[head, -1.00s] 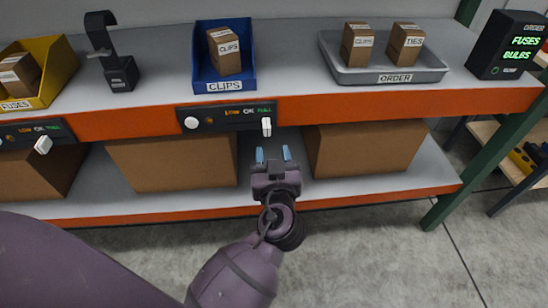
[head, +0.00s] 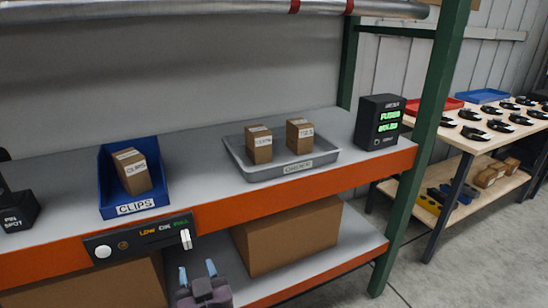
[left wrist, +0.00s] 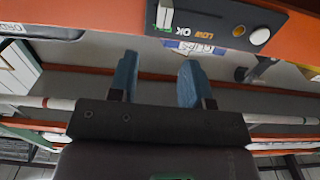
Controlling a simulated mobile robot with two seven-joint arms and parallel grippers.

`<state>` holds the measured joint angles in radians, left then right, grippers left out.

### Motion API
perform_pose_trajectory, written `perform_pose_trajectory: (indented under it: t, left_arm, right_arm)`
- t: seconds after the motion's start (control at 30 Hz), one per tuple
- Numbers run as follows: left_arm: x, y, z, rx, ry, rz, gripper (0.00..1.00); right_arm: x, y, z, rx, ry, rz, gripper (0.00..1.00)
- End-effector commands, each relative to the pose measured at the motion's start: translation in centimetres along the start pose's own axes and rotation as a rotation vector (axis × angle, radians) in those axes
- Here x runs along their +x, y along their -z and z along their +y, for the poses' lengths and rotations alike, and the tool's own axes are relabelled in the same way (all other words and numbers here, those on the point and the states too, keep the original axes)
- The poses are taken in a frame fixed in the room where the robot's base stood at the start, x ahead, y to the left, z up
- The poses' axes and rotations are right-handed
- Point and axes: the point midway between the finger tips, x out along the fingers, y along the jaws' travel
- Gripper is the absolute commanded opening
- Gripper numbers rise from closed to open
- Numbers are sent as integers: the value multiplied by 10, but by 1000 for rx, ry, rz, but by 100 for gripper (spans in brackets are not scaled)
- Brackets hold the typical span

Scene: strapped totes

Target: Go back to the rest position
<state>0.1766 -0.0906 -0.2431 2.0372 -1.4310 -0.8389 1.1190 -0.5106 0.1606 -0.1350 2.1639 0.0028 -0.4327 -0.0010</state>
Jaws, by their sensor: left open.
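My left gripper (head: 197,272) is low in the head view, in front of the shelf's orange edge and below the control strip. Its two blue fingertips stand apart with nothing between them. In the left wrist view the open fingers (left wrist: 157,80) point toward the shelf front, and the gap between them is empty. My right gripper is not in view.
The shelf (head: 205,160) carries a blue CLIPS bin (head: 161,188) with a carton, and a grey ORDER tray (head: 325,158) with two cartons. A dark display box (head: 368,124) stands right of it. A control strip (head: 128,245) is on the orange edge. A green post (head: 429,140) stands at right.

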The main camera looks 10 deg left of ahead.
Motion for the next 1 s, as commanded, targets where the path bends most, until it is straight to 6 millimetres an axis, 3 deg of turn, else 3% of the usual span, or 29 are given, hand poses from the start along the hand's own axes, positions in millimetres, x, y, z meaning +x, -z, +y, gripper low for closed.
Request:
perform_pose_trajectory:
  t: [0.37,0.57,0.77,1.0]
  left_arm:
    - [-3,-20,33,220,-256,-93,45]
    - [-19,-39,26,278,-437,-151,45]
    - [-48,-62,-9,284,-575,-216,45]
    - [-99,-89,-84,215,-640,-348,45]
  right_arm:
    - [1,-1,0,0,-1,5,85]
    - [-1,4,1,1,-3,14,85]
    - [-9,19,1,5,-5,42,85]
    - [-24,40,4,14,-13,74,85]
